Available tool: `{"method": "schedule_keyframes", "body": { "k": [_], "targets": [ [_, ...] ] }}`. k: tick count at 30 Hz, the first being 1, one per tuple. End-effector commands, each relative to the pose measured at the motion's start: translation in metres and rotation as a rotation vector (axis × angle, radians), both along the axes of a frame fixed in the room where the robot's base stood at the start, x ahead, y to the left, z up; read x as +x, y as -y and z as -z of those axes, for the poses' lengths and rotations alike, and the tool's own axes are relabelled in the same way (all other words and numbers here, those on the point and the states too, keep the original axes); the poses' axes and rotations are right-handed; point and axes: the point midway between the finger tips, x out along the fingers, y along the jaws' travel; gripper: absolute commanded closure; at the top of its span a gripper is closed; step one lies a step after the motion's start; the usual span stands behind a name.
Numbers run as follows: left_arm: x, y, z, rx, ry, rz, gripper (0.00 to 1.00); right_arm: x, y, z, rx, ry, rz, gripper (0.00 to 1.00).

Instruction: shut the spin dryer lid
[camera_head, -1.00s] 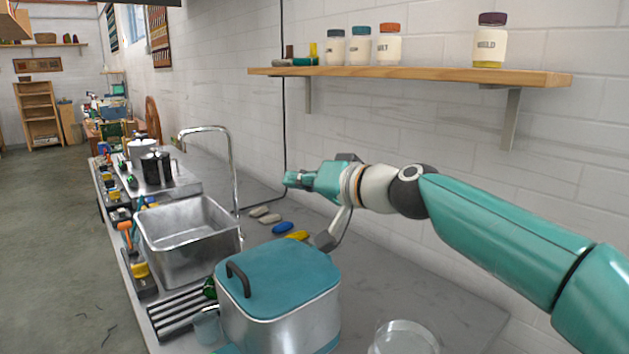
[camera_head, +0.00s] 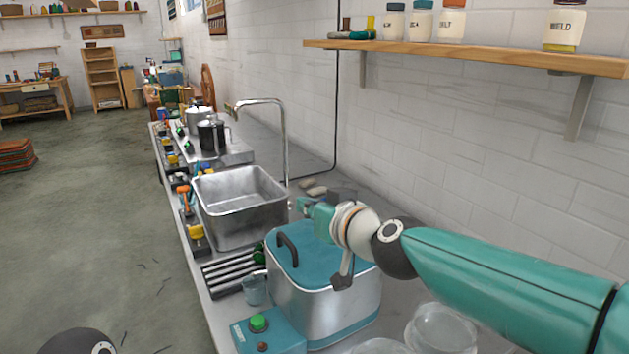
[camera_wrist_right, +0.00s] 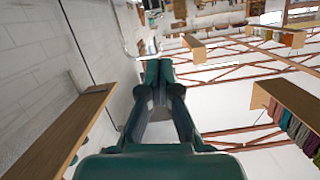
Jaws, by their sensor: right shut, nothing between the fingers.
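The spin dryer (camera_head: 318,302) is a metal box with a teal base on the counter. Its teal lid (camera_head: 300,258) lies flat over the top, with a dark handle (camera_head: 287,249) at the left side. My right gripper (camera_head: 303,206) is shut and empty, just above and behind the lid's far edge in the picture; my wrist covers part of the lid. I cannot tell whether any part touches the lid. The right wrist view shows the closed fingers (camera_wrist_right: 158,72) with nothing between them. My left gripper is out of view.
A control box with a green button (camera_head: 258,323) sits before the dryer. A metal sink (camera_head: 240,222) with a tall tap (camera_head: 284,135) stands beyond it. Glass bowls (camera_head: 442,328) are to the right. A wooden shelf (camera_head: 470,58) with jars hangs on the wall above.

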Motion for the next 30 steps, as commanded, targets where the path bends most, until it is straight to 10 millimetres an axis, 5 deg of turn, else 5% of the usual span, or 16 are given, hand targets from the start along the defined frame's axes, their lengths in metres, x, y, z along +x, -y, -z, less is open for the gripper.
{"method": "schedule_keyframes", "body": {
  "k": [3,7,15,30],
  "targets": [
    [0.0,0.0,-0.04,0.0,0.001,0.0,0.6,-0.007,-0.015,0.0,-0.058,0.048,-0.026,1.0],
    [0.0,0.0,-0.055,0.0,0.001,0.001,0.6,-0.013,-0.024,0.021,-0.132,0.096,-0.028,1.0],
    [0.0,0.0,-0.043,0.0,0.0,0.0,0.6,-0.02,-0.034,0.057,-0.2,0.145,-0.027,1.0],
    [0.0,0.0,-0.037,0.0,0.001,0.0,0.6,-0.023,-0.039,0.069,-0.202,0.139,-0.032,1.0]
  ]
}}
